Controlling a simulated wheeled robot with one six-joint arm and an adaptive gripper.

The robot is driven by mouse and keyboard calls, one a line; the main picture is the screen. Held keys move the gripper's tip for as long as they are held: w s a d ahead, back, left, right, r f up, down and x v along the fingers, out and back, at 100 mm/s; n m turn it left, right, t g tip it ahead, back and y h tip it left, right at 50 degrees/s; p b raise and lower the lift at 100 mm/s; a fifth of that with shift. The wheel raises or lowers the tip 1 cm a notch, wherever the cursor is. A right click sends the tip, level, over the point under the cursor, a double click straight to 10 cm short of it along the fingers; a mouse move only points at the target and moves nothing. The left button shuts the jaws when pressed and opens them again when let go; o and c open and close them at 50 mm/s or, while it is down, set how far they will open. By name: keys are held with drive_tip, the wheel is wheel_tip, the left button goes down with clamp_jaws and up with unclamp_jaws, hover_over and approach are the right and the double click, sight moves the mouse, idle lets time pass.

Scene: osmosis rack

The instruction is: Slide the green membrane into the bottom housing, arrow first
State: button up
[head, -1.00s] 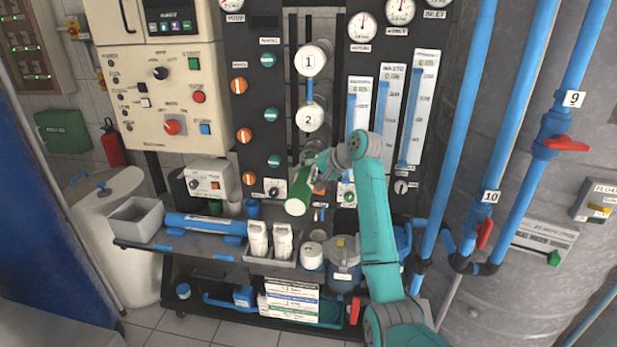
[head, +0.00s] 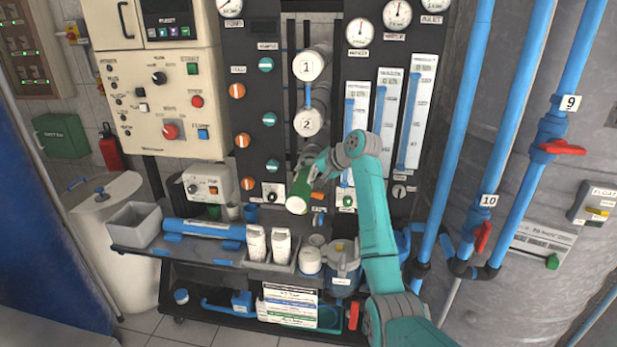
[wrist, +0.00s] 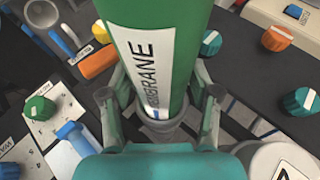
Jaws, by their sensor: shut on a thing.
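The green membrane (head: 301,188) is a tilted cylinder in front of the lower rack, its pale round end toward the head camera. My gripper (head: 316,172) is shut on it near its other end. In the wrist view the green tube (wrist: 178,45) with a white label and blue stripe lies between both fingers (wrist: 160,108). A grey ring surrounds its lower end there; I cannot tell whether it belongs to the membrane. Housing 1 (head: 310,66) and housing 2 (head: 308,123) have white caps in a column above. The bottom housing is largely hidden behind membrane and gripper; any arrow is not readable.
Orange and teal valve knobs (head: 270,119) line the panel left of the housings. Flow tubes (head: 383,115) stand to the right. Below is a bench (head: 135,238) with a grey bin (head: 134,226), a blue tube (head: 203,229) and white bottles (head: 256,244).

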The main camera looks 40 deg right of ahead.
drive_tip(key=shift+w+d, duration=0.6)
drive_tip(key=shift+d, duration=0.15)
drive_tip(key=o, duration=1.4)
drive_tip(key=shift+c, duration=0.2)
drive_tip(key=shift+s, duration=0.1)
drive_tip(key=v, duration=1.2)
drive_tip(key=shift+d, duration=0.1)
